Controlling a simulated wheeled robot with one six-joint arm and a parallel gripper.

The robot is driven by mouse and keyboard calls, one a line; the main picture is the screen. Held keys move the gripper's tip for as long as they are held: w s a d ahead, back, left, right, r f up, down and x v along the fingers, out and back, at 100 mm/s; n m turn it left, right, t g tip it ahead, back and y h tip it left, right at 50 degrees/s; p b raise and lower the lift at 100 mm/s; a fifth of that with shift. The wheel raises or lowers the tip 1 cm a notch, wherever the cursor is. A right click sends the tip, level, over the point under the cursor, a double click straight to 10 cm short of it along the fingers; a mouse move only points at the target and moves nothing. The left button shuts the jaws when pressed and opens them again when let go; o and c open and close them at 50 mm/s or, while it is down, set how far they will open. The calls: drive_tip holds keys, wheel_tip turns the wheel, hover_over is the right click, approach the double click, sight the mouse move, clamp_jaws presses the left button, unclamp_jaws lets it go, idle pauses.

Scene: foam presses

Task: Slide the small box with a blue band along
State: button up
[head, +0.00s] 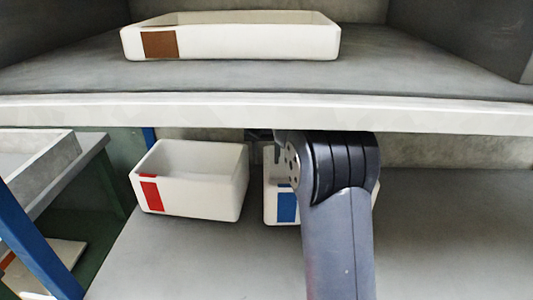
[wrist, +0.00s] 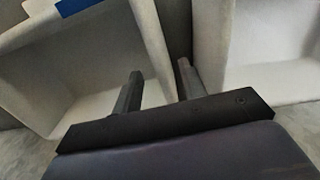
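The small white box with a blue band (head: 286,207) stands on the lower shelf, its right part hidden behind my arm in the head view. In the wrist view, this open box (wrist: 75,80) fills the left side, with a bit of the blue band at the top. My gripper (wrist: 158,70) is open at its near side wall. One finger is over the box's inside, the other over the gap towards the neighbouring box. The wall's rim runs between the fingers; I cannot tell whether they touch it.
A white box with a red band (head: 195,180) stands close on the left; a white box, probably this one, fills the wrist view's right (wrist: 265,85). The upper shelf edge (head: 200,112) hangs above, carrying a brown-banded tray (head: 240,42). The lower shelf is clear at right (head: 460,230).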

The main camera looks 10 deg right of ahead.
wheel_tip(320, 180, down, 7)
drive_tip(key=shift+f+b, duration=0.1)
drive_tip(key=shift+b, duration=0.8)
drive_tip(key=shift+c, duration=0.3)
clamp_jaws()
